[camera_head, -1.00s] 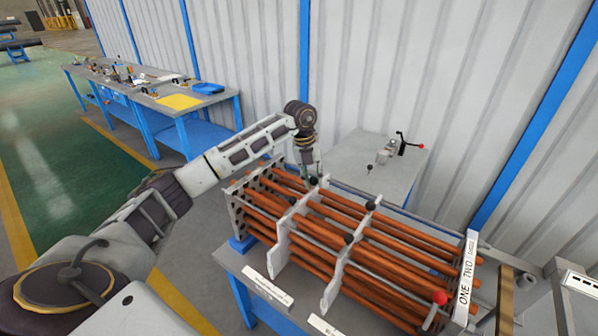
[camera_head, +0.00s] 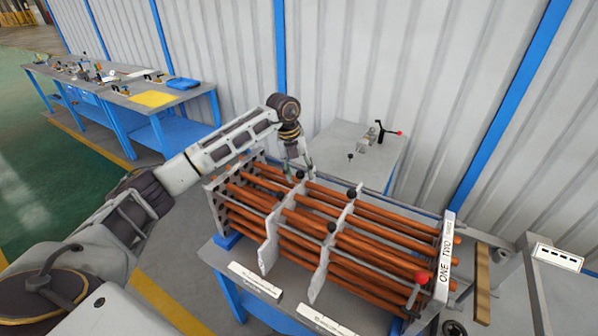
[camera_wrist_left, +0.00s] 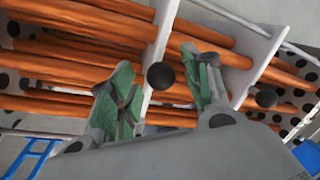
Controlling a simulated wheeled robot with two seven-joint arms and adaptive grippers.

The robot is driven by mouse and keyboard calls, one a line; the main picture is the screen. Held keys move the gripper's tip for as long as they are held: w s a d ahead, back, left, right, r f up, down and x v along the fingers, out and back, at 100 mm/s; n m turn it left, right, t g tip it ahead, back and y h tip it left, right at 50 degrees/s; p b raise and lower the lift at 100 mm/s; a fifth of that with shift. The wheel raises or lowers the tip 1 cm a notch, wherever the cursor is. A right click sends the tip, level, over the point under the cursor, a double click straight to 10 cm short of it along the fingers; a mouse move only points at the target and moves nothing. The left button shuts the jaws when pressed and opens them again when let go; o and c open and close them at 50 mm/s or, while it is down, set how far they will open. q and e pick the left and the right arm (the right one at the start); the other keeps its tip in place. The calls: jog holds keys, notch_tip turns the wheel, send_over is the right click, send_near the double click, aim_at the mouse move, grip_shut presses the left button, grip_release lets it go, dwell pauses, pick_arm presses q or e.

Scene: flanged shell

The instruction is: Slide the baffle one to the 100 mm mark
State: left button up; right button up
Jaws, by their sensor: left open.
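Two pale baffle plates stand across a bundle of orange tubes (camera_head: 390,240). The left baffle (camera_head: 270,243) has a black ball knob (camera_head: 299,175) near its top. The right baffle (camera_head: 321,270) also carries a black knob (camera_head: 351,192). The frames do not show which baffle is one. My left gripper (camera_head: 304,164) reaches over the back of the bundle, close to the left baffle's top knob. In the left wrist view my left gripper (camera_wrist_left: 162,88) is open, its green-padded fingers apart with a black knob (camera_wrist_left: 161,76) seen between them. I see no contact. My right gripper is out of view.
An end plate marked ONE TWO (camera_head: 446,262) closes the bundle's right side, near a red-knobbed handle (camera_head: 422,277). A perforated plate (camera_head: 213,213) stands at the left end. A grey table (camera_head: 362,150) with a clamp is behind. Label strips lie along the front edge.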

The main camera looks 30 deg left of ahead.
pick_arm(q)
notch_tip(320, 180, up, 12)
jog(key=s+a, duration=0.1)
jog(key=a, duration=0.1)
jog(key=shift+f, duration=0.15)
dwell(0.4)
jog(key=shift+s+f, duration=0.1)
dwell(0.5)
